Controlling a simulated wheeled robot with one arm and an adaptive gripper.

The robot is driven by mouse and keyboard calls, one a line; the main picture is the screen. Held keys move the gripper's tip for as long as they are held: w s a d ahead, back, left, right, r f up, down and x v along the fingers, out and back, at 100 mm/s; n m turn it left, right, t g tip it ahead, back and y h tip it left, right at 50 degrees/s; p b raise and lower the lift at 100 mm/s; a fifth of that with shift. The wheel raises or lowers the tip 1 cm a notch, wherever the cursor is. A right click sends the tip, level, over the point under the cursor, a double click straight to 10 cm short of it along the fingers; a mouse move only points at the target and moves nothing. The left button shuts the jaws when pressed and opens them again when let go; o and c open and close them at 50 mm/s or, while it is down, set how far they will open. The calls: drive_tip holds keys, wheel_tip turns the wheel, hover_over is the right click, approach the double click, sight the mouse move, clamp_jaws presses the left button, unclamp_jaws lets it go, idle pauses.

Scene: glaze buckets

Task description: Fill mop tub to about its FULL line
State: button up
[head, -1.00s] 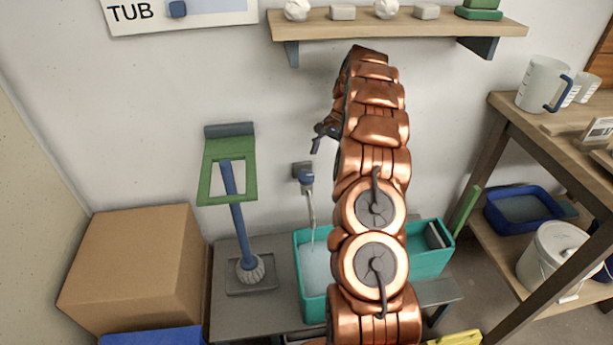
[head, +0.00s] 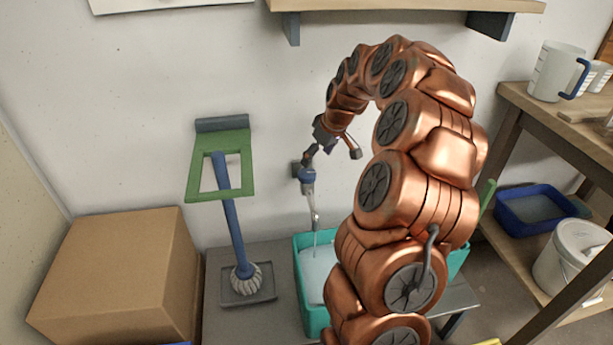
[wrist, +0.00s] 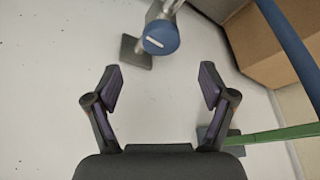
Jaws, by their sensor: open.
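The teal mop tub (head: 302,262) stands on a grey bench under the wall tap, with pale liquid (head: 317,272) inside. A thin stream runs from the spout into it. My arm hides the tub's right part, and I cannot make out a FULL line. The tap (head: 308,174) has a round blue handle with a white mark; it also shows in the wrist view (wrist: 161,37). My gripper (head: 333,157) is open and empty, close to the tap at its upper right. In the wrist view the handle lies ahead, beyond and between the open fingers (wrist: 158,88).
A mop (head: 233,220) with a blue handle stands left of the tub, by a green frame (head: 194,180) on the wall. A cardboard box (head: 115,270) is at far left. A wooden shelf (head: 400,5) is above; a rack (head: 545,145) stands at right.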

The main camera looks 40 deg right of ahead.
sight(307, 173)
drive_tip(key=shift+n, duration=0.3)
drive_tip(key=shift+b+x, duration=0.3)
drive_tip(key=shift+x, duration=3.65)
drive_tip(key=shift+w+a, duration=0.1)
drive_tip(key=shift+w, duration=0.05)
drive_tip(key=c, duration=1.2)
drive_tip(key=shift+o, duration=0.2)
